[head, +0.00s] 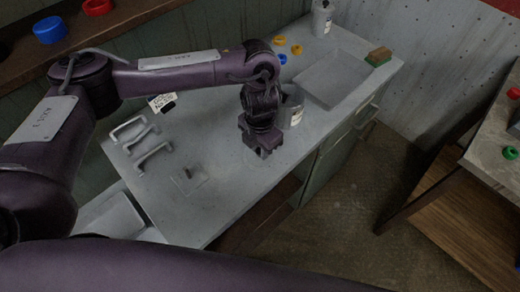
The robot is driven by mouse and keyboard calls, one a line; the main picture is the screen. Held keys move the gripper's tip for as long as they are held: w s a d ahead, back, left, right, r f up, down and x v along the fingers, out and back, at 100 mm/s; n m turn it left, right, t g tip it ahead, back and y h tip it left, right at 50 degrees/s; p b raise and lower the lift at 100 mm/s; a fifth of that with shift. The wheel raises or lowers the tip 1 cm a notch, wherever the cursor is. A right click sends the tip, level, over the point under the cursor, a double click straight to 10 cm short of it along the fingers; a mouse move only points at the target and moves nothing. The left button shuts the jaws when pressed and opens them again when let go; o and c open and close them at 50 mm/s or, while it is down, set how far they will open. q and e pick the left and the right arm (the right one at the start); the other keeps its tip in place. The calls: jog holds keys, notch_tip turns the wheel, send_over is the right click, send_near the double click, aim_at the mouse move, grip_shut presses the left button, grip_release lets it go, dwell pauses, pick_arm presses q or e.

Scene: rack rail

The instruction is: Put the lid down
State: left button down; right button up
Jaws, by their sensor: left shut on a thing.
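My left gripper (262,150) points down over the grey worktop (225,205), just left of an upright grey canister with a pale label (291,108). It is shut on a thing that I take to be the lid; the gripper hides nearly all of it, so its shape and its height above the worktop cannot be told. A flat, square grey piece with a small dark knob (188,179) lies on the worktop to the left of the gripper. My right gripper is not in view.
Grey handle-shaped racks (142,142) stand at the left. A shallow grey tray (333,79), a green-and-brown block (379,57), yellow and blue rings (296,49) and another canister (322,18) are towards the back. The worktop's front left is clear. A second table (490,160) stands right.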

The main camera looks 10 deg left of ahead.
pick_arm(q)
jog(key=shift+s, duration=0.1)
jog(key=c, duration=1.3)
grip_release()
jog(key=shift+f, duration=0.1)
jog(key=shift+o, duration=0.2)
jog(key=shift+r+p, duration=0.5)
jog(key=shift+r, duration=0.2)
notch_tip(320, 180, up, 11)
jog(key=p, duration=1)
